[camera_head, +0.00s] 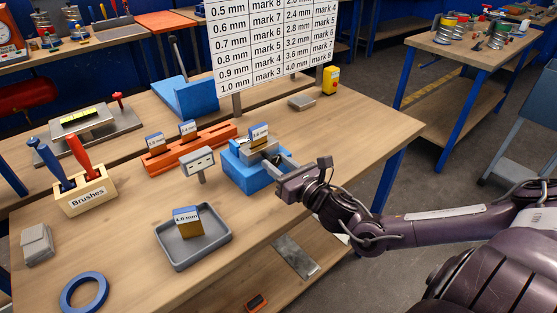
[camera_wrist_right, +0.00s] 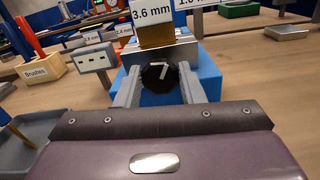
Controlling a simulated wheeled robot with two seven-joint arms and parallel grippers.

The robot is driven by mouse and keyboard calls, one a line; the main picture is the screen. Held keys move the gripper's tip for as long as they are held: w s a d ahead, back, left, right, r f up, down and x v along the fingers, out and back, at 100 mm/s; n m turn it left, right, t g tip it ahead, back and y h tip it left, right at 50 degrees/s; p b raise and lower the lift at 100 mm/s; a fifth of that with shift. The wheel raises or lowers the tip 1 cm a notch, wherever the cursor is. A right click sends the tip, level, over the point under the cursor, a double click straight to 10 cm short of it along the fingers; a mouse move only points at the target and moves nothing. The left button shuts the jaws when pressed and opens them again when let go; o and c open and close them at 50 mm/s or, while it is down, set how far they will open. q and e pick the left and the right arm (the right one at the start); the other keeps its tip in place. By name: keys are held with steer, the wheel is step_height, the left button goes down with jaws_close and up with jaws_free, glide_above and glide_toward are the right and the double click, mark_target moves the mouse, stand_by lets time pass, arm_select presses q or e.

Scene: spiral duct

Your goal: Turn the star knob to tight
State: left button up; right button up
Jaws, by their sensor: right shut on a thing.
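The star knob (camera_wrist_right: 158,76) is black and round with a pale mark, on the near face of a blue fixture (camera_wrist_right: 208,84) in the right wrist view. My right gripper (camera_wrist_right: 159,85) is shut on it, one grey finger on each side. In the head view my right gripper (camera_head: 283,165) reaches the fixture (camera_head: 243,172) from the right and hides the knob. A block labelled 3.6 mm (camera_wrist_right: 155,34) sits in grey jaws on the fixture; it also shows in the head view (camera_head: 259,137). My left gripper is not in view.
A small grey sign (camera_head: 198,161) stands left of the fixture. A grey tray (camera_head: 167,255) with a labelled block is in front. An orange rack (camera_head: 160,161) with labelled blocks and a brush holder (camera_head: 88,194) are left. A chart board (camera_head: 270,45) stands behind.

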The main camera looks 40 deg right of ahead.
steer(key=m+p, duration=0.3)
steer(key=shift+r+m, duration=0.15)
steer(key=shift+m, duration=0.25)
steer(key=m+p, duration=0.2)
steer(key=m, duration=0.1)
steer(key=shift+d+m+p, duration=0.15)
steer(key=shift+m+p, duration=0.15)
steer(key=m+p, duration=0.2)
steer(key=m, duration=0.1)
steer(key=shift+m, duration=0.3)
steer(key=m+p, duration=0.2)
steer(key=m, duration=0.1)
steer(key=shift+f+m, duration=0.25)
steer(key=shift+m, duration=0.05)
steer(key=m+p, duration=0.3)
steer(key=m, duration=0.3)
steer(key=shift+f, duration=0.15)
steer(key=m+p, duration=0.1)
steer(key=m, duration=0.3)
steer(key=shift+f+m, duration=0.15)
steer(key=shift+m, duration=0.15)
steer(key=shift+m+p, duration=0.5)
steer(key=shift+m, duration=0.8)
steer(key=shift+f, duration=0.1)
